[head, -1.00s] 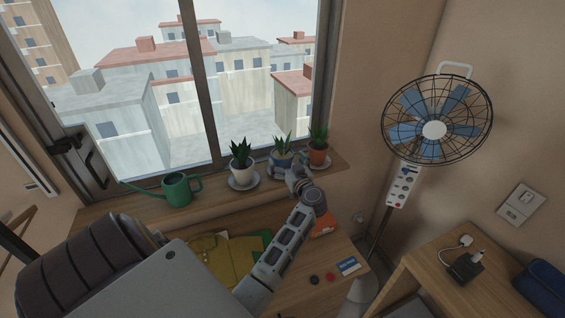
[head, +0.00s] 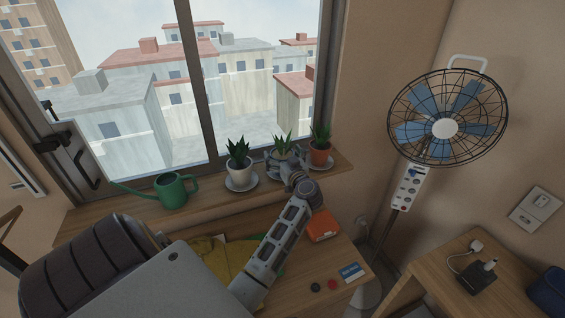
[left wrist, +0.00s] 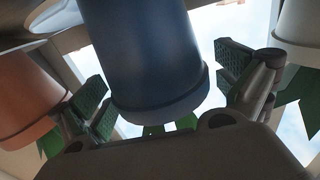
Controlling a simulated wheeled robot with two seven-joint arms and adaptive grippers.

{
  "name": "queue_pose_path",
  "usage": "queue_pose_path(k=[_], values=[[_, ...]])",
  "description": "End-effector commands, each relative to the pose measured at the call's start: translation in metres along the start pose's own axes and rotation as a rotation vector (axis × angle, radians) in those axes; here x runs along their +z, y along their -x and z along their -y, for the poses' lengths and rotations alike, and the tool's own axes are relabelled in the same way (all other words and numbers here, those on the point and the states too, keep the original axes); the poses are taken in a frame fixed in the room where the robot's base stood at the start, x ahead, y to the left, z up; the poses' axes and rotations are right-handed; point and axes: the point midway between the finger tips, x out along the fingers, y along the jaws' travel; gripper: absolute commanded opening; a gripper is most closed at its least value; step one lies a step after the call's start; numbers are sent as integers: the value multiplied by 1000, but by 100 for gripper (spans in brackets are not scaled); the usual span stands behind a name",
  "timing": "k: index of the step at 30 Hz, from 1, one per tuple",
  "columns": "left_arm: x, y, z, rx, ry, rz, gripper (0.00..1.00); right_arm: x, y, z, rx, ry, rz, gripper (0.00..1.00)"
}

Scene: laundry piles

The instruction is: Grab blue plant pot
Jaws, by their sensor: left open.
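The blue plant pot (left wrist: 150,55) fills the middle of the left wrist view, which looks upside down. In the head view it stands on the windowsill between a white pot and a terracotta pot, mostly hidden behind my left gripper (head: 284,161); its green leaves (head: 283,144) show above. In the left wrist view my left gripper (left wrist: 165,95) is open, with one green-padded finger on each side of the blue pot. A gap shows on both sides, so the fingers are not closed on it. My right gripper is in neither view.
The white pot (head: 238,171) and terracotta pot (head: 320,155) stand close on either side. A green watering can (head: 172,193) is farther left on the sill (head: 120,219). The desk holds yellow cloth and an orange box (head: 322,226). A fan (head: 445,128) stands right.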

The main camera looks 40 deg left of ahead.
Motion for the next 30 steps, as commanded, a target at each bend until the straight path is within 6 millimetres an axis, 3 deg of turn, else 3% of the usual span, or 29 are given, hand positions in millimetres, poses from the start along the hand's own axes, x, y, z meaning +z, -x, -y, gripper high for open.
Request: queue_pose_path(k=[8, 21, 30], values=[[0, 0, 0, 0, 0, 0, 100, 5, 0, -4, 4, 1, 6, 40], [0, 0, 0, 0, 0, 0, 45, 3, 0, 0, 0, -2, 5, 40], [-3, 0, 0, 0, 2, -2, 45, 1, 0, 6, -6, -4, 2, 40]])
